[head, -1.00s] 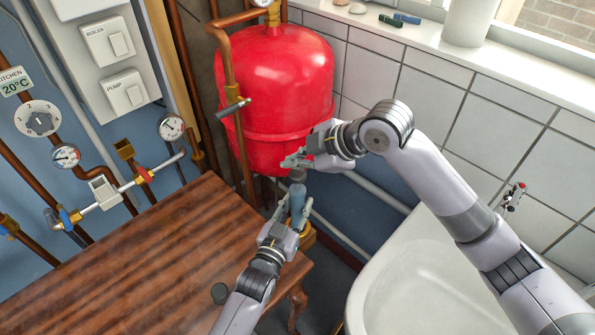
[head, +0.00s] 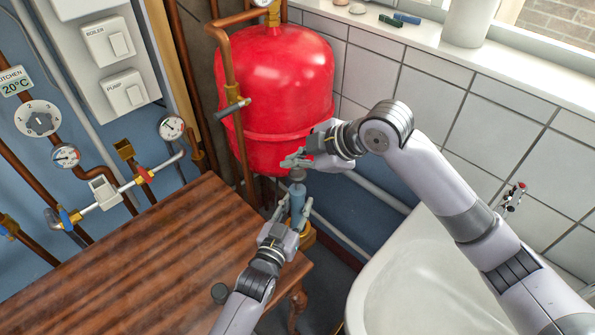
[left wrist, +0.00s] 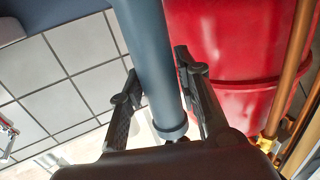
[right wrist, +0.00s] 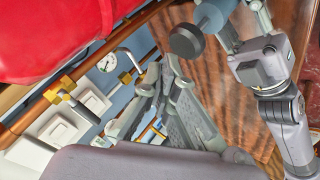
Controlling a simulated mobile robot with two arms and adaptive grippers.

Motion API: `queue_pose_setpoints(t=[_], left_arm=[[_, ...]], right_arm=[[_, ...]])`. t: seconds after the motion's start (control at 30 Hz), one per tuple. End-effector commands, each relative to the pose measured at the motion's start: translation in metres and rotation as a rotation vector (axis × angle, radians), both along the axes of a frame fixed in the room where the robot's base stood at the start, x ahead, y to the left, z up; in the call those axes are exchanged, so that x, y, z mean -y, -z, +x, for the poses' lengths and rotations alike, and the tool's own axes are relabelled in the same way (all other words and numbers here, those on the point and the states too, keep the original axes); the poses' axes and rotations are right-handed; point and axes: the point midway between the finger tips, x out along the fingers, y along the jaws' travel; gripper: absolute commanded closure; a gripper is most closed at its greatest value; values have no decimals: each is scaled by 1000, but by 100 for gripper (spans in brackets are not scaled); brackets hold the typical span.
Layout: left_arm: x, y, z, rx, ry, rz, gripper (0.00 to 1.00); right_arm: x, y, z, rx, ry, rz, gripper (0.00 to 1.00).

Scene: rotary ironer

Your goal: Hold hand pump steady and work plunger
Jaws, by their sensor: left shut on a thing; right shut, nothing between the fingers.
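The hand pump (head: 298,197) has a blue-grey barrel and a dark round knob (head: 298,174) on top. It stands upright near the table's right corner. My left gripper (head: 294,211) is shut on the barrel, with a finger on each side. The barrel (left wrist: 152,55) runs between the fingers in the left wrist view. My right gripper (head: 290,162) is shut and empty, just above the knob. In the right wrist view the knob (right wrist: 187,40) is beside the fingers, not between them. The head view does not show whether they touch it.
A red tank (head: 275,90) stands close behind the right gripper. A brown wooden table (head: 130,260) lies at left, mostly clear. A white basin (head: 425,275) is at lower right. Copper pipes and a valve handle (head: 231,108) run beside the tank.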

Motion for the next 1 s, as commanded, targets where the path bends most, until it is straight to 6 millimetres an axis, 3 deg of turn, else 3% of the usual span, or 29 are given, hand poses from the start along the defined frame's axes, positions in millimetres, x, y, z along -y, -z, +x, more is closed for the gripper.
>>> queue_pose_setpoints(t=[1.0], left_arm=[[0, 0, 0, 0, 0, 0, 100]], right_arm=[[0, 13, 0, -1, 1, -1, 100]])
